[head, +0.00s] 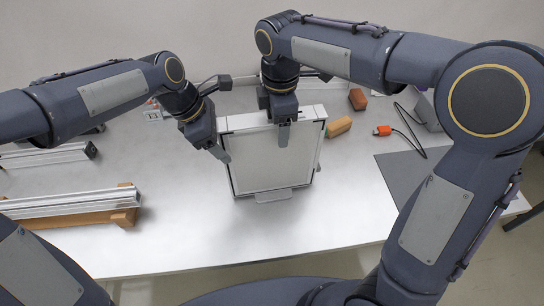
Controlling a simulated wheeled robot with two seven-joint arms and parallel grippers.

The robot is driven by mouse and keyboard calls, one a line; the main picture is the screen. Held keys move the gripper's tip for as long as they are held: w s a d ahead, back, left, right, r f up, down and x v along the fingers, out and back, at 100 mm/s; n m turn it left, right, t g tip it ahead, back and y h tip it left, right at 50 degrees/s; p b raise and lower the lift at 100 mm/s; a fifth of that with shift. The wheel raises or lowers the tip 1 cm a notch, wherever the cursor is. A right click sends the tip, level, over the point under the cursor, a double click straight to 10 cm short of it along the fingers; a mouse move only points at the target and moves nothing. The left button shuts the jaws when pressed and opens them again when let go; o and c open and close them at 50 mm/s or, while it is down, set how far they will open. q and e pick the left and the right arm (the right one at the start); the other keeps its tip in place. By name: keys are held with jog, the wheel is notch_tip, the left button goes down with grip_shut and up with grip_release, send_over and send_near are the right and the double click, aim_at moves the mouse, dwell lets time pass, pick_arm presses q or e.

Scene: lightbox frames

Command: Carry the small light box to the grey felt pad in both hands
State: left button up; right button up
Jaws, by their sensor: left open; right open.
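The small light box (268,172), a pale panel with a thin frame and white top edge, stands near the middle of the table, with a grey foot at its near lower edge. My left gripper (223,152) is open at its upper left corner. My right gripper (283,138) is open at its top edge, right of the middle, and its finger overlaps the panel. I cannot tell whether either gripper touches the box. The grey felt pad (405,178) lies flat to the right, bare where seen; my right arm hides part of it.
Orange-brown blocks (338,127) and (358,99) stand right of the box. Metal rails on wooden supports (75,203) lie at left. The table (300,220) is clear in front.

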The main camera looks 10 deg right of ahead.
pick_arm(q)
grip_shut()
pick_arm(e)
grip_shut()
